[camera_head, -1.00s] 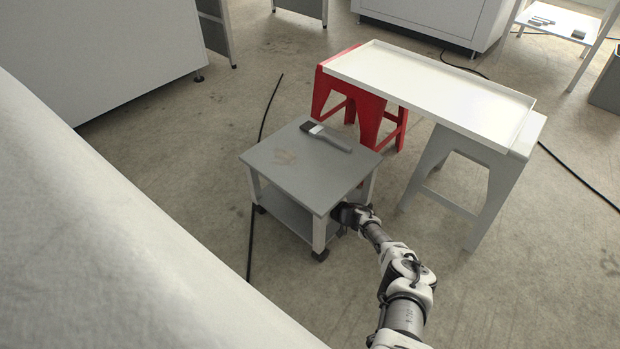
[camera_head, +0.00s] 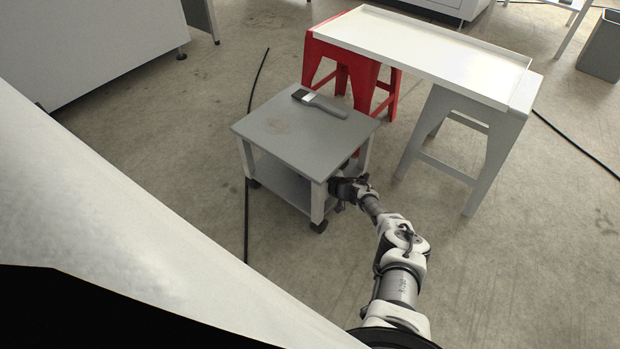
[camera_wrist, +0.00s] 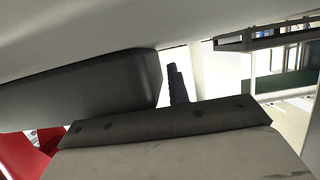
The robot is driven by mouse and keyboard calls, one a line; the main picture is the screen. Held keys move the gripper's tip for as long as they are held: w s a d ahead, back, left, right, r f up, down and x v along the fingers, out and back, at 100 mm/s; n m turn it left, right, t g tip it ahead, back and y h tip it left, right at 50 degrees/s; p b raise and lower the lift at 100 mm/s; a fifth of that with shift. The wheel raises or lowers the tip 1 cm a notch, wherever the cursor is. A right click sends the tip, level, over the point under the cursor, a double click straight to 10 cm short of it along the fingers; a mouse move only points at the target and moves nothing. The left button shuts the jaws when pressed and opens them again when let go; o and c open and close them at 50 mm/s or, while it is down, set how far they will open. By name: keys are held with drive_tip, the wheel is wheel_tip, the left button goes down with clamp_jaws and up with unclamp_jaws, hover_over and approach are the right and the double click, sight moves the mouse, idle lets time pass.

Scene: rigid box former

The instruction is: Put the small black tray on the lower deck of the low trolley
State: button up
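The low trolley (camera_head: 262,122) has a grey top and a lower deck (camera_head: 283,183) on white legs. My gripper (camera_head: 347,188) is at its right side, below the level of the top. In the wrist view the small black tray (camera_wrist: 85,92) is a dark shape with a rounded end, left of centre. One dark finger (camera_wrist: 175,86) shows against the tray's right end; the other is hidden. The gripper looks shut on the tray's edge. In the head view I cannot make out the tray; the trolley top hides much of the lower deck.
A brush (camera_head: 318,103) lies on the trolley top. A red stool (camera_head: 357,70) and a grey stool (camera_head: 478,140) carry a white rimmed board (camera_head: 430,50) just right of the trolley. A black cable (camera_head: 247,215) runs along the floor left of the trolley.

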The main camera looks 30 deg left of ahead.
drive_tip(key=shift+o, duration=0.6)
drive_tip(key=shift+r+p, duration=0.35)
drive_tip(key=shift+p, duration=0.05)
drive_tip(key=p+v, duration=0.6)
drive_tip(key=v, duration=0.5)
drive_tip(key=shift+d, duration=0.5)
